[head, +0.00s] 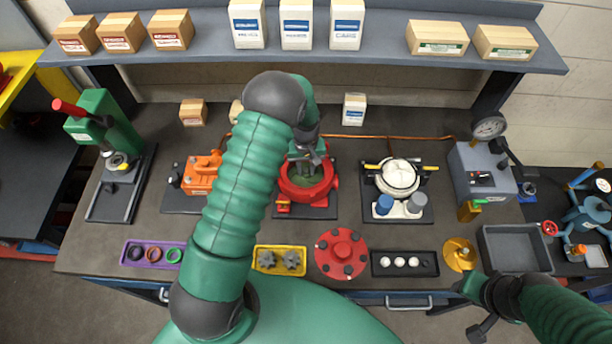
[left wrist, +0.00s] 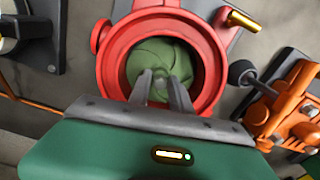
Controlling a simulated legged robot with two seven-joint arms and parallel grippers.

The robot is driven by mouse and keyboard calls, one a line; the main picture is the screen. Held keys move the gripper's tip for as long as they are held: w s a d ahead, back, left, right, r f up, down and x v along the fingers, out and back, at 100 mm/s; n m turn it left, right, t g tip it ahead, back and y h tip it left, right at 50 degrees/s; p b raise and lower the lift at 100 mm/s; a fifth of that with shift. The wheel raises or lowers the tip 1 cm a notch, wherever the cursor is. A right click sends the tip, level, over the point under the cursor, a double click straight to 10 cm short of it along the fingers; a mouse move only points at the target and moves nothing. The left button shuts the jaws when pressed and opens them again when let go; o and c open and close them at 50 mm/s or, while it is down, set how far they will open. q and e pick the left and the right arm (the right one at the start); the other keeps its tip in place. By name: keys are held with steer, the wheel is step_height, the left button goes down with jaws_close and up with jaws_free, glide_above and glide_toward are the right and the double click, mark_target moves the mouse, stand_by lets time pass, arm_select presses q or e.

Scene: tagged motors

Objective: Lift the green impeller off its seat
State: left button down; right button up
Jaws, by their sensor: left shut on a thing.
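The green impeller (left wrist: 160,68) sits inside the round bore of the red housing (left wrist: 103,40) in the left wrist view. In the head view the red housing (head: 289,187) stands on a dark plate at the middle of the bench, with the impeller (head: 303,181) partly seen inside. My left gripper (left wrist: 163,88) reaches into the bore from above, its two fingers shut on the impeller's middle hub. In the head view the left gripper (head: 308,158) is over the housing, partly hidden by its arm. I cannot tell any gap under the impeller. My right gripper (head: 474,308) is at the front right, away from the housing.
An orange pump (head: 201,173) stands left of the housing and a white-topped unit (head: 399,178) right of it. In front lie a purple tray (head: 128,257), a yellow tray (head: 280,270), a red cover (head: 341,254) and a black tray (head: 425,270). A grey bin (head: 490,250) is at right.

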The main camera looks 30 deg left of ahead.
arm_select(q)
steer(key=shift+a, duration=0.15)
stand_by(0.8)
steer(key=shift+w+r, duration=0.15)
steer(key=shift+r, duration=0.2)
step_height(320, 180, up, 9)
steer(key=shift+f+b, duration=0.2)
steer(key=shift+b, duration=1.05)
step_height(320, 180, up, 4)
steer(key=p, duration=0.2)
steer(key=shift+f+p, duration=0.2)
steer(key=shift+p, duration=0.1)
